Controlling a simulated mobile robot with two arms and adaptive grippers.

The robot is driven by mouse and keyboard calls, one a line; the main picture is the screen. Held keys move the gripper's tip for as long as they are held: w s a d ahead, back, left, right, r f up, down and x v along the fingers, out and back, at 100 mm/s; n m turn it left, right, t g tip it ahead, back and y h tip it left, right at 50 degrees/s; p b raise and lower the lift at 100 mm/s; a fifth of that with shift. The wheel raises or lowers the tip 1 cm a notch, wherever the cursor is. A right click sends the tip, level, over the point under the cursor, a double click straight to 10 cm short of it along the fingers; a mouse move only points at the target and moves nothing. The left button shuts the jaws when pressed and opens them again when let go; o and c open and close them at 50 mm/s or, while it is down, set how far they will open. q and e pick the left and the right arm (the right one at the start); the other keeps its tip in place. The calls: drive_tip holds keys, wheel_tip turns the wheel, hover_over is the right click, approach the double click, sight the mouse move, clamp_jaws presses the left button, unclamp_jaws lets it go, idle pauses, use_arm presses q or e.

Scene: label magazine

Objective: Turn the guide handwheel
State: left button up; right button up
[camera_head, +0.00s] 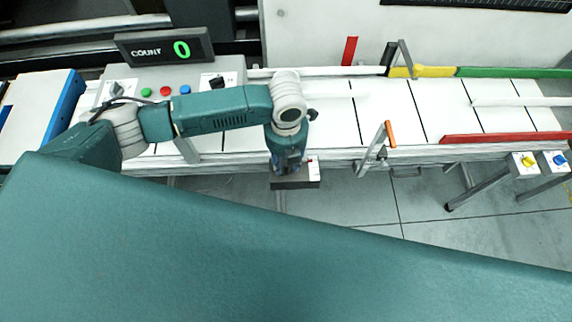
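My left arm reaches in from the left over the white conveyor (340,100). My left gripper (284,166) points down at the conveyor's front edge, beside a small dark box with a white and red top (314,170). The wrist hides most of what is under it, and I cannot tell whether the fingers are open or touch anything. A small black knob (312,114) shows just right of my wrist. No handwheel shows clearly, so I cannot tell whether this knob is it. My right gripper is not in view.
Behind my arm stand a COUNT display (165,48) reading 0 and a panel with coloured buttons (166,91). An orange-tipped lever (388,134) stands right of the gripper on the front rail. A red guide bar (505,137) lies farther right.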

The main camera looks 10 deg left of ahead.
use_arm(q)
wheel_tip(320, 180, up, 9)
drive_tip(key=shift+f, duration=0.15)
idle(0.5)
